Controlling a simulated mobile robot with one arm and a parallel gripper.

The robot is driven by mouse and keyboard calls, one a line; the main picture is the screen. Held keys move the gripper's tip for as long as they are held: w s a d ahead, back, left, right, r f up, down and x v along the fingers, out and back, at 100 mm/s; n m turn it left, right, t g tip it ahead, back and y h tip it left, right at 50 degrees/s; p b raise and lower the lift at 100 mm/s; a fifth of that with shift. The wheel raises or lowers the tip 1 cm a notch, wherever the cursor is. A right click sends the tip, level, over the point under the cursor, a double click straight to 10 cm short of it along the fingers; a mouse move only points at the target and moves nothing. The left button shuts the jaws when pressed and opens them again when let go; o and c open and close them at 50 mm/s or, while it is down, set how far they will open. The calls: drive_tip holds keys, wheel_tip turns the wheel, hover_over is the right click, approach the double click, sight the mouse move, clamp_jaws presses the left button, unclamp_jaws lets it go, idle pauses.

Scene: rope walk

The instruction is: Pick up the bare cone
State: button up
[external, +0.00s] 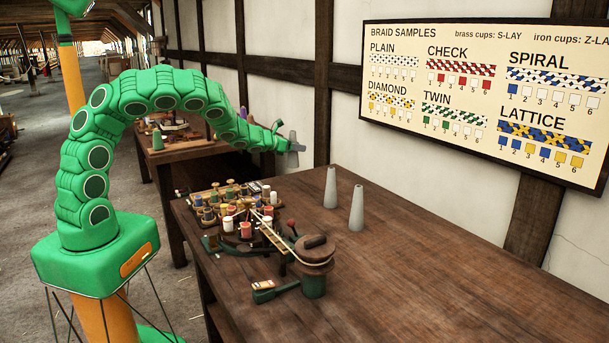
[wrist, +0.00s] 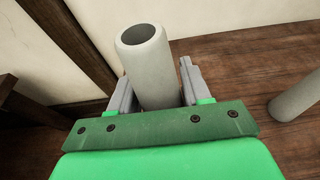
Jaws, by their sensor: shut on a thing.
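A bare, pale grey cone (wrist: 152,75) with a hollow round top stands between the two grey jaws of my gripper (wrist: 155,85) in the wrist view. The jaws are shut on it. In the external view my gripper (external: 291,148) is at the far left end of the table, by the wall, with a small grey shape of the cone at its tip. I cannot tell whether its base touches the table. Two more bare grey cones, a left one (external: 331,188) and a right one (external: 357,209), stand upright on the table. One other cone (wrist: 298,98) shows at the right of the wrist view.
The wooden table (external: 430,270) is clear at the front right. A braiding device (external: 313,265) and a rack of coloured bobbins (external: 235,205) stand at its left. A braid sample board (external: 485,100) hangs on the wall. Another bench (external: 165,155) is behind.

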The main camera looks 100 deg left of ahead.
drive_tip(key=v, duration=0.6)
drive_tip(key=w+r+v, duration=0.1)
drive_tip(key=v, duration=0.1)
drive_tip(key=shift+s+d+r, duration=0.1)
drive_tip(key=shift+s+d, duration=0.2)
drive_tip(key=shift+d, duration=0.25)
drive_tip(key=shift+s+d+r, duration=0.2)
